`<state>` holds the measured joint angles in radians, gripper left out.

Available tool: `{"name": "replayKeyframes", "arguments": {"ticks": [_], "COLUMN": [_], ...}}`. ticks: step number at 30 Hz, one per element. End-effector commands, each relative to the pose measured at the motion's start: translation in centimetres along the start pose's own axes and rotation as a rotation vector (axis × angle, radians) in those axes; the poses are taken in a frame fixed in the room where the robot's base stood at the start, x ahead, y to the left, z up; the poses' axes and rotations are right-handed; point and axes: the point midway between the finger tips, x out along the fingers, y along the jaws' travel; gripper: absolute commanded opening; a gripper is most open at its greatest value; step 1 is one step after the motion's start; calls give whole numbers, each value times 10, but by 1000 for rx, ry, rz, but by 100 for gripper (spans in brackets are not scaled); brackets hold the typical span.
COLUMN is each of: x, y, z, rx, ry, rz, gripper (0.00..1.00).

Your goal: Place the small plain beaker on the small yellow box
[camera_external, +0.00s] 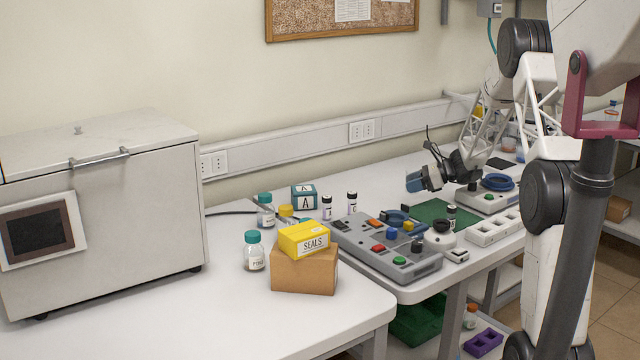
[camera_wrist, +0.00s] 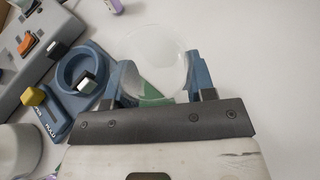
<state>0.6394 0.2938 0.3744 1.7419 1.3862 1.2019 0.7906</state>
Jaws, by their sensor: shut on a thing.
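My gripper (camera_external: 415,182) is above the far part of the bench, over the area of the green mat. In the wrist view its blue fingers are shut on a clear round glass beaker (camera_wrist: 157,55), one finger on each side. I cannot make out the beaker clearly in the external view. The small yellow box (camera_external: 303,238), marked SEALS, lies on top of a brown cardboard box (camera_external: 304,270) near the bench's front edge. Its top looks bare. My gripper is well to the right of it and apart from it.
A grey control panel (camera_external: 377,263) with coloured buttons stands between the yellow box and the green mat (camera_external: 441,212). A teal-capped bottle (camera_external: 253,252) stands close left of the boxes. A teal box (camera_external: 304,196) and small vials stand behind. The front left bench is clear.

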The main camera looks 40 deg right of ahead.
Motion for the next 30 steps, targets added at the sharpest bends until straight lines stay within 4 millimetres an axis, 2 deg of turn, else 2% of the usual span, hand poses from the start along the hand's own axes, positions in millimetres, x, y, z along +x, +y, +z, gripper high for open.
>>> {"name": "replayKeyframes", "arguments": {"ticks": [11,17,23,30], "x": [1,6,19,38], "y": [1,12,40,91], "z": [1,11,34,71], "rx": [-1,-6,-18,-37], "ry": [0,0,0,0], "rz": [1,12,38,85], "gripper": [27,27,27,27]}}
